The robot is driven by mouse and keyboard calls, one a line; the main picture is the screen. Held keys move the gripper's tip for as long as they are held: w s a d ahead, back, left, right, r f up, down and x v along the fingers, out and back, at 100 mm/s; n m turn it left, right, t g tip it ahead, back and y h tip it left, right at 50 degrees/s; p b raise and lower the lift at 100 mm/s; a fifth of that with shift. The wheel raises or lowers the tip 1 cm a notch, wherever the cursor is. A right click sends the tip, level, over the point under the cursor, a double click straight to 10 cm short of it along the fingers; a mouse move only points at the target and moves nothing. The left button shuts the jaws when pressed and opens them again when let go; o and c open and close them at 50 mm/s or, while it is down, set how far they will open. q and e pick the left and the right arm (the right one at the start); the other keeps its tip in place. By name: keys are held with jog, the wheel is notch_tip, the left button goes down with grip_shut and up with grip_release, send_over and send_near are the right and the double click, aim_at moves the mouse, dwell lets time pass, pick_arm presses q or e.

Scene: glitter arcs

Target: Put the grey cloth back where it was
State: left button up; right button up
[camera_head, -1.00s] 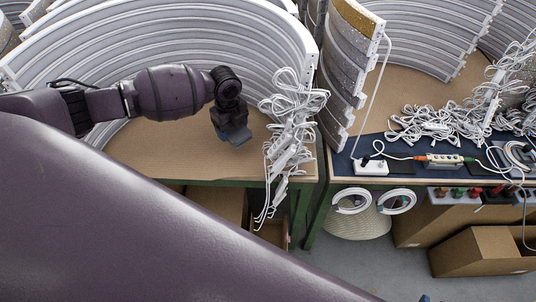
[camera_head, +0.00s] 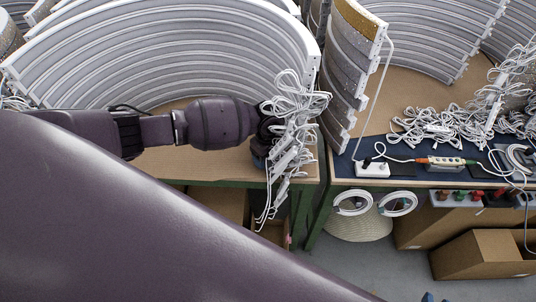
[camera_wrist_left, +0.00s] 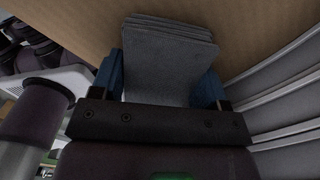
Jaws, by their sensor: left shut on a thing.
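The grey cloth (camera_wrist_left: 170,58) is folded in several layers and shows in the left wrist view between the two blue fingers of my left gripper (camera_wrist_left: 160,80). The gripper is shut on it. The brown tabletop lies behind the cloth; I cannot tell whether they touch. In the head view my left gripper (camera_head: 259,160) is at the right part of the left table, beside and partly behind the hanging white cables. The cloth cannot be made out there. My right gripper is not in view.
White cables (camera_head: 292,140) hang over the left table's right end. Curved white arcs (camera_head: 170,60) stand behind my arm. A gap separates this from the right table, with a power strip (camera_head: 372,169) and cable heaps (camera_head: 440,125). Cardboard boxes (camera_head: 480,254) stand below.

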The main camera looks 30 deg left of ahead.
pick_arm(q)
jog(key=shift+f, duration=0.15)
jog(key=o, duration=0.9)
jog(key=shift+r, duration=0.3)
notch_tip(320, 180, up, 12)
jog(key=shift+p, duration=0.4)
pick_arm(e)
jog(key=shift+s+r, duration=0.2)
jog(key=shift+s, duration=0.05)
pick_arm(q)
jog(key=shift+f, duration=0.15)
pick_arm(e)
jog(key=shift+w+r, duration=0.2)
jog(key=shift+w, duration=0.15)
